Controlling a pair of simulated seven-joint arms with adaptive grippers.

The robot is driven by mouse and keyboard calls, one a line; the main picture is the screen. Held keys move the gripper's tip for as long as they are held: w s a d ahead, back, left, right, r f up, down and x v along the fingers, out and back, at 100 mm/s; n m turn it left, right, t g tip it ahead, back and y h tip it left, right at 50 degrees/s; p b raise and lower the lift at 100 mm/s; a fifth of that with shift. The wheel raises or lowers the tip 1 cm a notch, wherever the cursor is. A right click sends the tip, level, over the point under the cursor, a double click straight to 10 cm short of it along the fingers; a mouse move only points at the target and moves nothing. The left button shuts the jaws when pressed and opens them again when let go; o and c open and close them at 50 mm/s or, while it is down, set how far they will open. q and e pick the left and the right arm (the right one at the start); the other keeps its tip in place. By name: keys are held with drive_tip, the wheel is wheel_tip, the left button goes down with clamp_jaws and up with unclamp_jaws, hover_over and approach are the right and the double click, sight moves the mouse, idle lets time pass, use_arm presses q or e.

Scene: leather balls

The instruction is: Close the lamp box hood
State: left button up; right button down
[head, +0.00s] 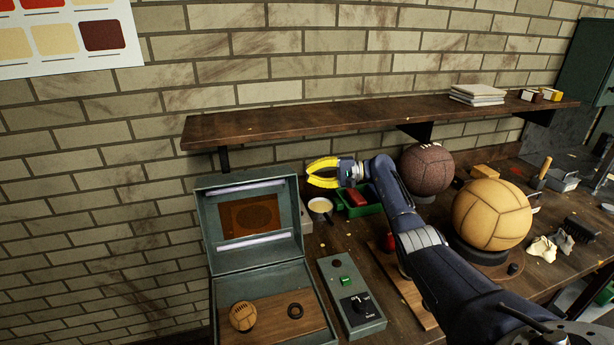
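The lamp box (217,312) is a grey-green case at the lower left, on the bench by the brick wall. Its hood (208,225) stands raised and leans back, with two pale light tubes and a brown panel on its inner face. Inside the base, a small tan ball (243,316) and a dark ring (295,310) lie on a wooden board. My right gripper (309,172) has yellow fingers, spread apart and empty. It is to the right of the hood's top edge, apart from it in the picture. My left gripper is not in view.
A control box (351,298) with a green button and dial stands right of the lamp box. A shelf (380,117) runs above the bench. A brown ball (427,168) and a large tan ball (492,214) on a dark stand are near my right arm.

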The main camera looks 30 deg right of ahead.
sight(288, 178)
drive_tip(key=r+x, duration=0.1)
drive_tip(key=x, duration=0.7)
drive_tip(key=shift+s+a, duration=0.25)
drive_tip(key=shift+s, duration=0.65)
drive_tip(key=shift+s+a, duration=0.3)
drive_tip(key=shift+s, duration=0.6)
drive_tip(key=shift+a, duration=0.1)
